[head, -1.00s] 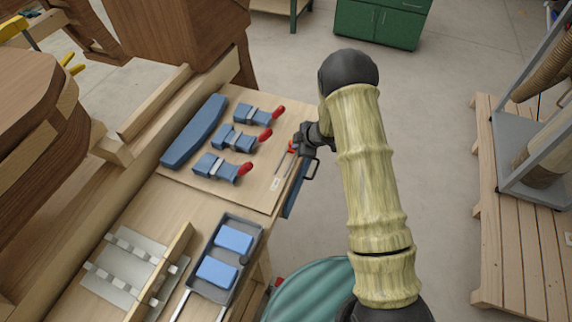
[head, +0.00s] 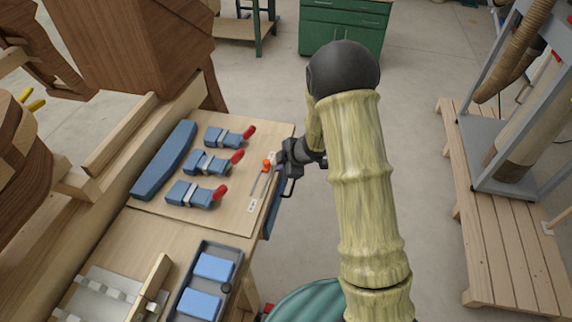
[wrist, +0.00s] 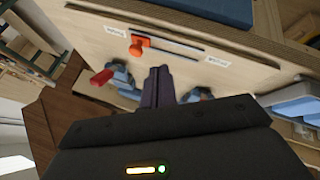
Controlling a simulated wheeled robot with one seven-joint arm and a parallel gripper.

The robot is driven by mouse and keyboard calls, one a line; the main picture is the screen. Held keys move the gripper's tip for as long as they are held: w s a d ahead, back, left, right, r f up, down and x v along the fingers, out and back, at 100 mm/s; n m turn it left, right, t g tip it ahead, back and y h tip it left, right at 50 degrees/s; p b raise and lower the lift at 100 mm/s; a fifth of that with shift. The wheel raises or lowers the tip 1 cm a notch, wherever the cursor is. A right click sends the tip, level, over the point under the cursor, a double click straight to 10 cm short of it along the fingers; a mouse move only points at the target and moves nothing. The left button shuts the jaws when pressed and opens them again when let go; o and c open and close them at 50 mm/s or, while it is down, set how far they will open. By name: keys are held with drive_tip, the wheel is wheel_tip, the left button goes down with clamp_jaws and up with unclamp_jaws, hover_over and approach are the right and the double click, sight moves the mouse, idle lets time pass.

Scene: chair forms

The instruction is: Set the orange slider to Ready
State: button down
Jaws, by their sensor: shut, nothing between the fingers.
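The orange slider (head: 266,164) sits near the far end of its dark track on the wooden board (head: 240,209). In the wrist view the orange slider (wrist: 138,44) is toward the left part of the slot, nearer the left label (wrist: 114,32) than the right label (wrist: 218,62). The lettering on both labels is too small to read. My gripper (head: 277,161) is just right of the slider in the head view. In the wrist view my gripper (wrist: 158,75) has its fingers together, empty, below and right of the slider, with a visible gap.
Several blue clamps with red handles (head: 220,192) lie left of the track, beside a long blue block (head: 163,160). A grey tray (head: 232,258) with blue blocks is nearer. Open floor (head: 410,130) lies right of the bench; a wooden pallet (head: 500,240) is at far right.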

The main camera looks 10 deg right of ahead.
drive_tip(key=shift+v, duration=2)
drive_tip(key=shift+s, duration=0.1)
drive_tip(key=s+d+r+m+t+h+b, duration=0.1)
drive_tip(key=s+d+r+m+h+b, duration=0.35)
drive_tip(key=d+m, duration=0.45)
drive_tip(key=s+r+m+g, duration=0.1)
drive_tip(key=s+m+g, duration=0.2)
drive_tip(key=s+m, duration=0.6)
drive_tip(key=s, duration=0.8)
drive_tip(key=shift+s, duration=0.15)
drive_tip(key=shift+a+r, duration=0.1)
drive_tip(key=shift+r, duration=0.05)
